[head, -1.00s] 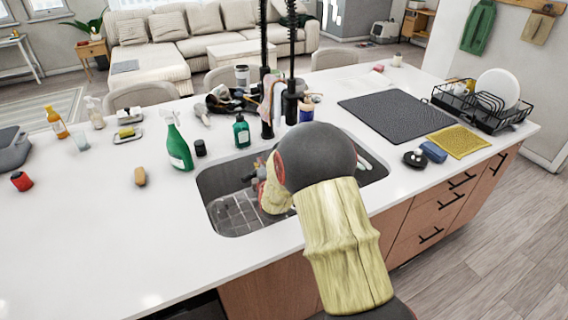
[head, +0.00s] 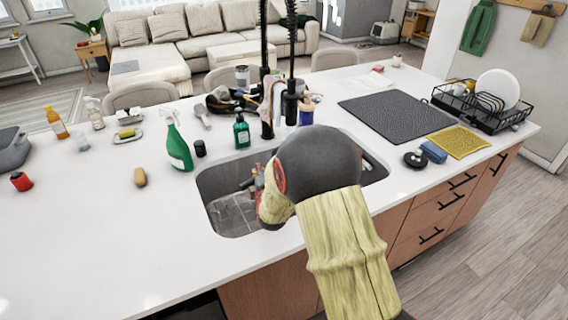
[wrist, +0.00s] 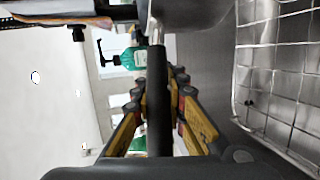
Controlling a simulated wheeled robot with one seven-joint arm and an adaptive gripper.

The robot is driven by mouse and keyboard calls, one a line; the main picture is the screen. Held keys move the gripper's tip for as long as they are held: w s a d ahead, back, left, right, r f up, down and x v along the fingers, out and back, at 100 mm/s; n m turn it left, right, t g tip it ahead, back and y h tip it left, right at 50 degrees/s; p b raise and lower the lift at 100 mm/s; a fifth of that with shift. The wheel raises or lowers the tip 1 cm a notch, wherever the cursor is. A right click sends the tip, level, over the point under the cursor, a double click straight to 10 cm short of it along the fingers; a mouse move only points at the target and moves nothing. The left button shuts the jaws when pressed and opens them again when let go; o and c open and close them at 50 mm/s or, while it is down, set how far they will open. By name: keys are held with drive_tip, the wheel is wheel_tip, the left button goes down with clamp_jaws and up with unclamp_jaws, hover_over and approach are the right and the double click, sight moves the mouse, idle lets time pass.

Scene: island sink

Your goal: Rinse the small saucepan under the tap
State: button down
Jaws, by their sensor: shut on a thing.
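My gripper (wrist: 160,82) is shut on the black handle (wrist: 157,115) of the small saucepan, with its yellow-padded fingers on either side. The saucepan's grey metal body (wrist: 188,14) shows only in part at the top of the wrist view. In the head view my gripper is low in the grey sink (head: 232,218), and my arm hides most of it and the saucepan. The black tap (head: 290,104) with a tall spring neck stands at the sink's back edge. I cannot tell whether water is running.
A green spray bottle (head: 177,148), a dark jar (head: 200,148) and a green soap bottle (head: 241,132) stand behind and left of the sink. A wire rack (wrist: 285,75) lies in the sink. A drying mat (head: 395,112) and dish rack (head: 485,108) are at right. The left front counter is clear.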

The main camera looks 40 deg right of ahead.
drive_tip(key=shift+a+f+v, duration=0.15)
drive_tip(key=shift+f+v, duration=0.05)
drive_tip(key=shift+v, duration=0.9)
drive_tip(key=shift+a+f+v, duration=0.15)
drive_tip(key=shift+f+v, duration=0.05)
drive_tip(key=shift+v, duration=0.95)
drive_tip(key=s+a+r+p, duration=0.2)
drive_tip(key=s+r+p, duration=0.1)
drive_tip(key=s+r, duration=0.1)
drive_tip(key=shift+a, duration=0.4)
drive_tip(key=shift+s+f, duration=0.1)
idle(0.4)
